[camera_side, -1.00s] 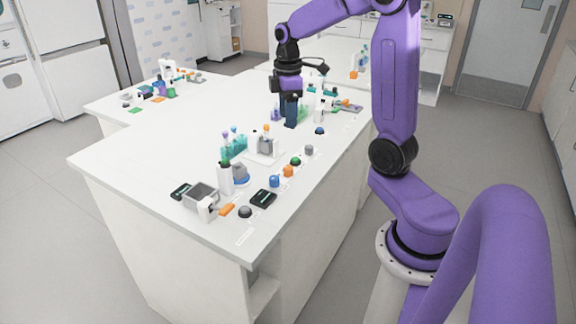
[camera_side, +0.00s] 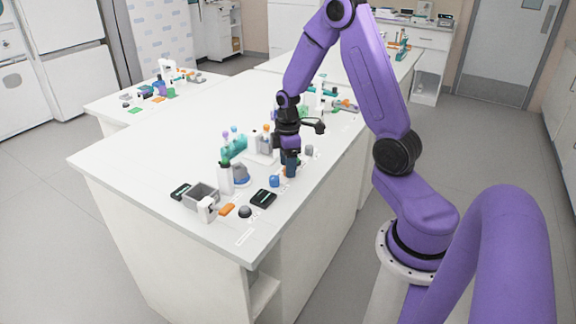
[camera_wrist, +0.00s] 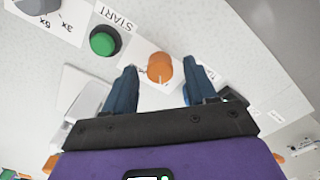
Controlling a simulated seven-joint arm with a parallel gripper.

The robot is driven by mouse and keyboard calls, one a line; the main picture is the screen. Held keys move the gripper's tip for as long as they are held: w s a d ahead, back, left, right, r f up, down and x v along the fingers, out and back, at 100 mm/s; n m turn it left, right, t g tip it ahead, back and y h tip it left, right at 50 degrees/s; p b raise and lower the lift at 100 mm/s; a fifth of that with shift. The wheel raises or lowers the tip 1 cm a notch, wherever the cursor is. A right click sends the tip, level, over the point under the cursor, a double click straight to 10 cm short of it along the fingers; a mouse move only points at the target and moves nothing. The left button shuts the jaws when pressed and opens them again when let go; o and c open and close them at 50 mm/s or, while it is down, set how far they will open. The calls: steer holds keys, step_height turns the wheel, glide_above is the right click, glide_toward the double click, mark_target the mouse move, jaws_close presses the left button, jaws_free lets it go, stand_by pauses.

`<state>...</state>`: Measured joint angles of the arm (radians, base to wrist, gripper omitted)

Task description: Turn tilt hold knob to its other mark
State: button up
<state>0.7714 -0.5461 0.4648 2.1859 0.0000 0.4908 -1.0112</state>
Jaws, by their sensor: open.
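An orange knob (camera_wrist: 160,67) on a white plate lies between my fingertips in the wrist view, with no label for it that I can read. My gripper (camera_wrist: 160,74) is open, with one blue finger on each side of the knob and a visible gap to it. In the side view my gripper (camera_side: 291,166) points down at the near right edge of the bench and hides most of the knob. I cannot tell how far the fingertips are above the bench.
A green START button (camera_wrist: 104,41) and a grey dial (camera_wrist: 38,4) sit close by. In the side view a blue knob (camera_side: 274,181), a black device (camera_side: 263,198), a black dome (camera_side: 245,211) and a white bottle (camera_side: 226,179) stand nearer. A grey knob (camera_side: 309,150) is just behind.

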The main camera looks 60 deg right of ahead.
steer(key=shift+f, duration=0.45)
jaws_close()
steer(key=shift+m, duration=0.3)
steer(key=m, duration=0.9)
steer(key=shift+m, duration=0.4)
steer(key=shift+d+m, duration=0.1)
steer(key=shift+m, duration=1.6)
